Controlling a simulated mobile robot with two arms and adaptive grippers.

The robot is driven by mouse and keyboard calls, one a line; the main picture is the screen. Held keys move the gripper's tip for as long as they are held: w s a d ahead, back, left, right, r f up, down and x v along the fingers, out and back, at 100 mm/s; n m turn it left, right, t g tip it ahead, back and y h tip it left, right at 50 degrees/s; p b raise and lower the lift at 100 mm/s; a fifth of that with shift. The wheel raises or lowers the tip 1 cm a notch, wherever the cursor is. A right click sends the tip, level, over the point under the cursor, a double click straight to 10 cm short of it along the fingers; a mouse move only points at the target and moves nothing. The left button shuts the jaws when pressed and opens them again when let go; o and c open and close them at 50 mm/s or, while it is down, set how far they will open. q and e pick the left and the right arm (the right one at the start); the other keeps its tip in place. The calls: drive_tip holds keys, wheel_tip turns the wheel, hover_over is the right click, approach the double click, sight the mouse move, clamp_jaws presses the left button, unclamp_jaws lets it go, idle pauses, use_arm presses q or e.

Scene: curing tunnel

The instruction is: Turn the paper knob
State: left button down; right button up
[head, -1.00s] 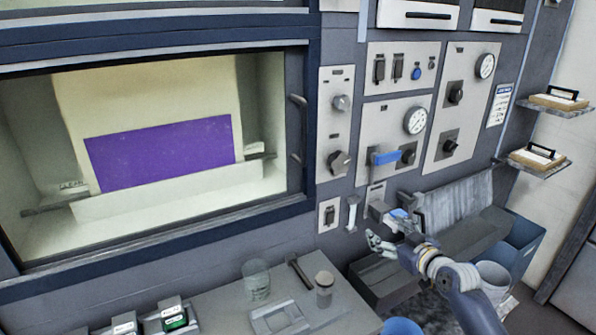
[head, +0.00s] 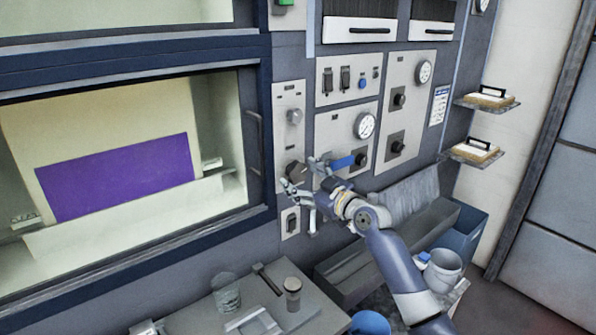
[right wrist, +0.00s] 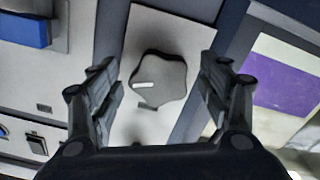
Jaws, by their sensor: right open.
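A dark grey lobed knob (right wrist: 160,78) with a white mark sits on a narrow light panel in the right wrist view. In the head view the same knob (head: 295,172) is the lower one on the narrow panel beside the window, partly behind my gripper. Its label is too small to read. My right gripper (head: 302,177) is open in front of it. In the wrist view the fingers of this gripper (right wrist: 156,90) stand on either side of the knob with gaps, not touching it. My left gripper is not in view.
A smaller round knob (head: 294,116) sits above on the same panel. The window with a purple sheet (head: 115,178) is at left. A grey bench (head: 190,325) with a jar stands below.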

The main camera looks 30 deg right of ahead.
drive_tip(key=shift+w, duration=1)
drive_tip(key=c, duration=1.1)
drive_tip(key=shift+o, duration=0.2)
drive_tip(key=m, duration=0.3)
drive_tip(key=shift+a, duration=0.1)
drive_tip(key=m+p, duration=0.1)
drive_tip(key=m, duration=0.2)
drive_tip(key=shift+a+m, duration=0.15)
drive_tip(key=shift+m, duration=0.25)
drive_tip(key=m+p, duration=0.1)
drive_tip(key=m, duration=0.2)
drive_tip(key=shift+r, duration=0.1)
drive_tip(key=shift+a+m+p, duration=0.15)
drive_tip(key=shift+m+p, duration=0.6)
drive_tip(key=shift+m, duration=1.05)
